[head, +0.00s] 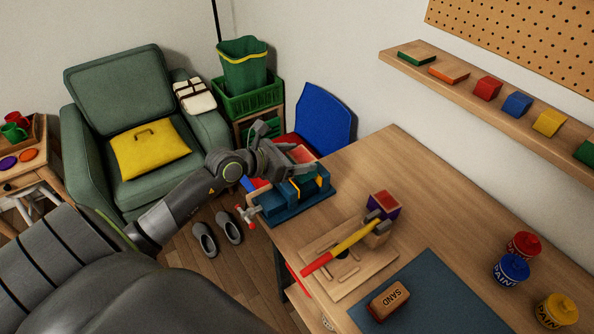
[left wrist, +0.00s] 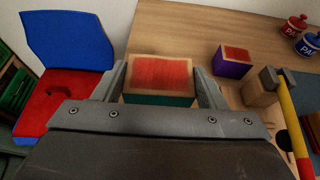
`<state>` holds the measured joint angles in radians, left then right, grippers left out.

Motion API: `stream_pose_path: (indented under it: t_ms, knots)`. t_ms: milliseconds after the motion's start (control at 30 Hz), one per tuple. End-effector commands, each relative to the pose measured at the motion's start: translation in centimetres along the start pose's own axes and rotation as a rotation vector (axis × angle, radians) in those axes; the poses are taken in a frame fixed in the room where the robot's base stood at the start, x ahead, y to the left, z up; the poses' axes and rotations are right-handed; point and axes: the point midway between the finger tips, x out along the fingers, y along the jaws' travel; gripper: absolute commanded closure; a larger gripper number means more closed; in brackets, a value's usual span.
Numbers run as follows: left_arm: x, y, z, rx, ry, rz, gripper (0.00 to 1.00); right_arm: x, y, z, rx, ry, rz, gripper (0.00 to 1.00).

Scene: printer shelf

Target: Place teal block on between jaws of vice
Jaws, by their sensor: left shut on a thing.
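The teal block (left wrist: 158,99) has teal sides, a wooden rim and a red top. It sits between the fingers of my left gripper (left wrist: 160,85), which is shut on it. In the head view the block's red top (head: 301,153) shows at the fingers of the left gripper (head: 284,163), just behind the vice in the picture. The blue vice (head: 280,207), with yellow marks, stands at the table's left corner, its handle toward the front. The gap between its jaws is hard to make out. The wrist view does not show the vice. My right gripper is not in view.
A purple block with a red top (head: 384,208) and a hammer (head: 350,243) on a wooden board (head: 345,282) lie right of the vice. A sanding block (head: 388,300) rests on a blue mat (head: 450,305). A blue chair (head: 322,112) stands behind. The table's back middle is clear.

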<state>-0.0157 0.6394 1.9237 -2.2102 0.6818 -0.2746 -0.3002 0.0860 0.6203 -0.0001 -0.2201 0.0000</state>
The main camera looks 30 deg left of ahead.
Motion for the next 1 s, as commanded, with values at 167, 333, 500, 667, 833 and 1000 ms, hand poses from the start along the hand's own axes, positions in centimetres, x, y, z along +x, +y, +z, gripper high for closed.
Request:
stream_pose_path:
  t_ms: [167,333,500,667,833,1000]
  knots:
    - [0.7,0.0,-1.7,-0.003,0.000,0.000,0.60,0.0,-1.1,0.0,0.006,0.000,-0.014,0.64]
    - [1.6,0.0,-3.8,-0.002,0.000,-0.001,0.60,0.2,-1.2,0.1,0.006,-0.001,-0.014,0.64]
    - [1.7,0.0,-4.1,0.003,-0.002,-0.001,0.60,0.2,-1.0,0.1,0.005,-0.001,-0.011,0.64]
    - [1.7,0.0,-4.1,0.003,-0.002,-0.001,0.60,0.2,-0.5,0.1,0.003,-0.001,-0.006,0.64]
    - [1.8,0.0,-4.4,0.002,-0.001,-0.001,0.27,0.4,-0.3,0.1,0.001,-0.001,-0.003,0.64]
    - [1.8,0.0,-4.4,0.002,0.000,-0.001,0.13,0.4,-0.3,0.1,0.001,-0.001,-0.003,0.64]
